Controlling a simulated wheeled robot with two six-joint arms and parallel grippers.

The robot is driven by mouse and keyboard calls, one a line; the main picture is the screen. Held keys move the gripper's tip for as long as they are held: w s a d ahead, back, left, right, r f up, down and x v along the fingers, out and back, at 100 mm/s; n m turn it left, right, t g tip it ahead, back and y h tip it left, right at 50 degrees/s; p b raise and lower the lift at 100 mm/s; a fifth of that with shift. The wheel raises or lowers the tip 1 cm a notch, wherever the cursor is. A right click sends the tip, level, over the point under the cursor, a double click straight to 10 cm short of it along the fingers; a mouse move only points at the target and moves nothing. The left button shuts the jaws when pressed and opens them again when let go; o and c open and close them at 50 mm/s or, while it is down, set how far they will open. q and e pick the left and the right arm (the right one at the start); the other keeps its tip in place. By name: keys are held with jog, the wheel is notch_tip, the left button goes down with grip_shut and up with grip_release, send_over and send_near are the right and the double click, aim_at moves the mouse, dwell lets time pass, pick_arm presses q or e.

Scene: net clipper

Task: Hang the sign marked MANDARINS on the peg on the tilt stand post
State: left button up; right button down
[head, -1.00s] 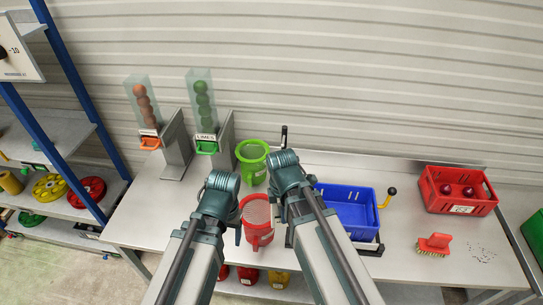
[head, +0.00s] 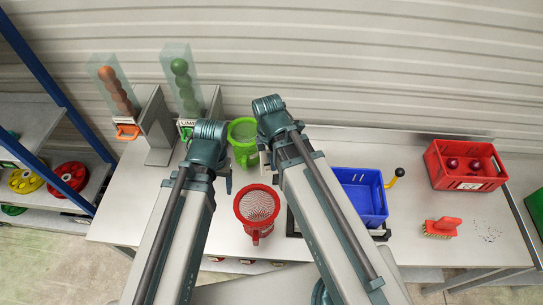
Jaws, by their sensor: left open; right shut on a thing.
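My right gripper (head: 266,150) is mostly hidden behind its own arm, left of the blue crate. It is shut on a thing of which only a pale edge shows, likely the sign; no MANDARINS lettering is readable. My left gripper (head: 228,183) points down, open, above the table between the dispensers and the red mesh-topped container; its fingers are largely hidden by the wrist.
Two dispensers stand at the back left, with an orange chute (head: 127,132) and a LIMES label (head: 187,123). A green container (head: 242,133) and a red mesh-topped container (head: 257,205) stand mid-table. A red crate (head: 466,166) and red brush (head: 441,227) are right.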

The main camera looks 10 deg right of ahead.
jog(key=w+d+f+b, duration=0.2)
jog(key=w+d, duration=0.1)
jog(key=w, duration=0.8)
jog(key=shift+f, duration=0.15)
dwell(1.2)
jog(key=shift+s, duration=0.1)
dwell(0.4)
jog(key=c, duration=0.8)
grip_release()
jog(key=shift+o, duration=0.2)
